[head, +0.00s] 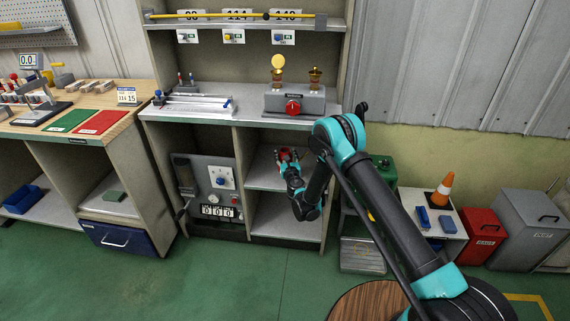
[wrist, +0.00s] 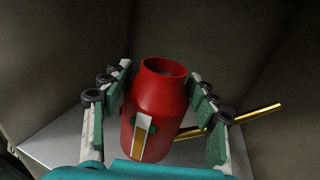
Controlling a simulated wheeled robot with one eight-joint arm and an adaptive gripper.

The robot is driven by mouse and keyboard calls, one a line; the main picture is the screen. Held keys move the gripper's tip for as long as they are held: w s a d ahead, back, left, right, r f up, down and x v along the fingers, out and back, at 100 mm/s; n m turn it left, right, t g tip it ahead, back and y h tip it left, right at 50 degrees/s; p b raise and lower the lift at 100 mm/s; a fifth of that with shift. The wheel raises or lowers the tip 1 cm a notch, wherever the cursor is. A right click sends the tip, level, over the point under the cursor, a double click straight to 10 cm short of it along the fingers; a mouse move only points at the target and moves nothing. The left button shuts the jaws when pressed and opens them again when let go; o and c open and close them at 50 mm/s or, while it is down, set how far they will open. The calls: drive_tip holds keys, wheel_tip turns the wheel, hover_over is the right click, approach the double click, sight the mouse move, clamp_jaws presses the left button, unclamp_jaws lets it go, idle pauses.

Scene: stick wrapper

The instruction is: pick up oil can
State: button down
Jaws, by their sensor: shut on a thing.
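The red oil can (wrist: 160,97) stands between my gripper's fingers in the wrist view, its round open-looking top towards the camera. It has a pale label with an amber strip. A thin brass rod, which looks like its spout, extends to the right past the finger. My gripper (wrist: 160,78) is shut on the can, with green pads at both sides. In the head view, my gripper (head: 289,158) reaches into the right-hand shelf compartment, where a bit of the red can (head: 284,153) shows. The can's underside is hidden, so I cannot tell whether it touches the shelf.
The compartment has a shelf board (head: 262,180) and close walls. Above is a counter with a grey box with a red knob (head: 295,101). The green floor (head: 250,275) in front is clear.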

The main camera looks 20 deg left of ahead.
wheel_tip(320, 180, up, 13)
idle(0.3)
idle(0.8)
